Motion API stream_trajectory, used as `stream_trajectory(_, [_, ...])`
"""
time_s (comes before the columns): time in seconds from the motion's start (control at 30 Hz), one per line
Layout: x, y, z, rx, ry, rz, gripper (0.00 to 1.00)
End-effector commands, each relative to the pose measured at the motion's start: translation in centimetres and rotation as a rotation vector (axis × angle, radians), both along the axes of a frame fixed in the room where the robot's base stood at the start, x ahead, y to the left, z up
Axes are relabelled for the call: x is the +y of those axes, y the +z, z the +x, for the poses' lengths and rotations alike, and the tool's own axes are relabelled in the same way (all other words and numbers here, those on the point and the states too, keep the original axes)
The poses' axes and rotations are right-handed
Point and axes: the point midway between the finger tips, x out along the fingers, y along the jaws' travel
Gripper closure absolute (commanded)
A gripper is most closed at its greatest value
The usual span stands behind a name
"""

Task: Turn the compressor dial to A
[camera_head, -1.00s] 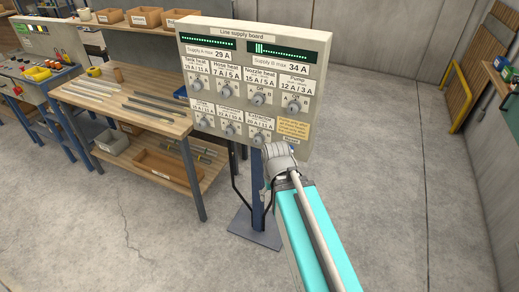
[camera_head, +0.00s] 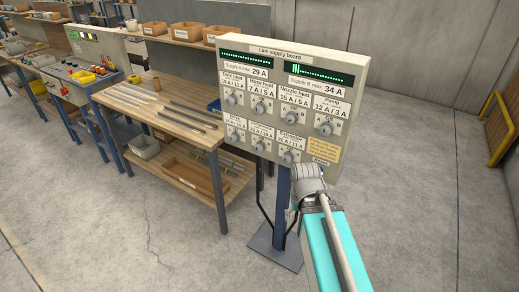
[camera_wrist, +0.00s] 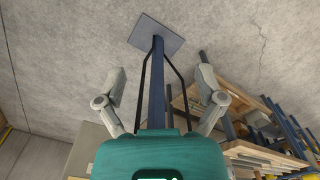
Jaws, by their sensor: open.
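The line supply board (camera_head: 352,90) stands upright on a blue post. It has two rows of grey dials. The lower row has three, with labels too small to read surely; the middle one (camera_head: 260,146) may be the compressor dial. Its pointer setting cannot be made out. My arm reaches up to the board's lower right, and its grey end covers part of the lower edge. My gripper's fingers are hidden in the head view. In the wrist view my gripper (camera_wrist: 160,86) is open and empty, its fingers spread either side of the post (camera_wrist: 157,85) in the picture.
A wooden workbench (camera_head: 150,117) with metal strips and a lower shelf with bins stands left of the board. A control desk (camera_head: 75,75) is further left. The post's base plate (camera_head: 275,250) lies on the floor. Floor to the right is clear up to a yellow rail (camera_head: 503,125).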

Motion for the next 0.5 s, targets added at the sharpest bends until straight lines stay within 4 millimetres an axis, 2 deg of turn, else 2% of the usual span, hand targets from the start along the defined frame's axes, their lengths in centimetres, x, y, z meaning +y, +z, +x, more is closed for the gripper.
stream_trajectory(0.27, [-0.1, -0.8, 0.8, -0.015, -0.022, -0.04, 0.12])
stream_trajectory(0.37, [-0.3, -1.6, 1.9, -0.037, -0.055, -0.096, 0.12])
stream_trajectory(0.5, [-0.5, -3.0, 4.3, -0.101, -0.123, -0.213, 0.12])
